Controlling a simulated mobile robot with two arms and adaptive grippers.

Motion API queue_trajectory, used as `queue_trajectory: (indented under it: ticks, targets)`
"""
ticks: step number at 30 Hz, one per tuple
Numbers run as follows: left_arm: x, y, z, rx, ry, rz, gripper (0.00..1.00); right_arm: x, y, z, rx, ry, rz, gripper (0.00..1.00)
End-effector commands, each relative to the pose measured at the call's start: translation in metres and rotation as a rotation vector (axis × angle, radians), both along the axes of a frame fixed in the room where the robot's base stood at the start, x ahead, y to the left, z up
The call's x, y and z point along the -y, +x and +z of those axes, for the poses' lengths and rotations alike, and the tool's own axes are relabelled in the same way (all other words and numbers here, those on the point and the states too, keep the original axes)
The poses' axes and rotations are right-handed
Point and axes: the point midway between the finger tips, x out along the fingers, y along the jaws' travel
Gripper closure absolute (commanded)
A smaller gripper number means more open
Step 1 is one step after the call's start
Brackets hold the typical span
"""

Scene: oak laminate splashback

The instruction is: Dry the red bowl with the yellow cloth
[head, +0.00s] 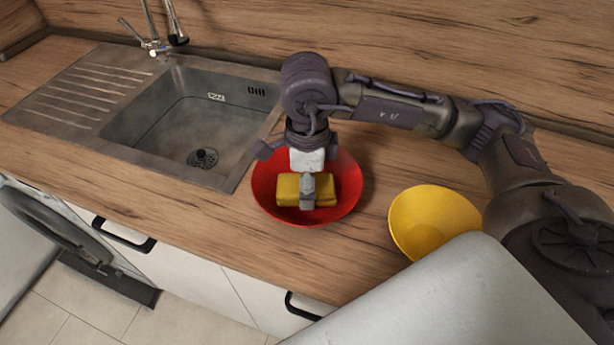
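The red bowl (340,212) stands on the wooden counter just right of the sink. The yellow cloth (288,190) is a folded block inside the bowl. My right gripper (307,190) reaches down over the bowl from the right, its grey finger in front of the middle of the cloth. The cloth shows on both sides of that finger. The far finger is hidden, so I cannot tell whether the gripper is closed on the cloth. My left gripper is out of view.
A yellow bowl (430,222) stands on the counter to the right, near the front edge. A steel sink (190,125) with a tap (155,42) and drainboard lies to the left. A washing machine (45,225) is below the counter. The wooden splashback (440,45) rises behind.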

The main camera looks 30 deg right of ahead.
Motion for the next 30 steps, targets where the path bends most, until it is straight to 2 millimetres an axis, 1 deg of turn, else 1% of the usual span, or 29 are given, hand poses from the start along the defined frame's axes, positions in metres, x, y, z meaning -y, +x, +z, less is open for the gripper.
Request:
queue_trajectory:
  ticks: [1,8,11,20,30]
  targets:
    - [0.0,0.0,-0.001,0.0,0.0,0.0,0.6,-0.001,-0.003,-0.003,-0.008,0.0,0.003,0.61]
    - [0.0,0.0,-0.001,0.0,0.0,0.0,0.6,-0.001,-0.003,-0.004,-0.011,-0.002,0.003,0.61]
    - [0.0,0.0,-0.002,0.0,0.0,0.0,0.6,0.0,-0.001,-0.004,-0.011,-0.002,0.003,0.61]
    - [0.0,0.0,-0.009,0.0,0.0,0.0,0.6,0.009,0.015,-0.001,-0.007,-0.003,0.0,0.61]
    - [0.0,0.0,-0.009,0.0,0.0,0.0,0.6,0.009,0.016,0.001,-0.005,-0.002,0.001,0.61]
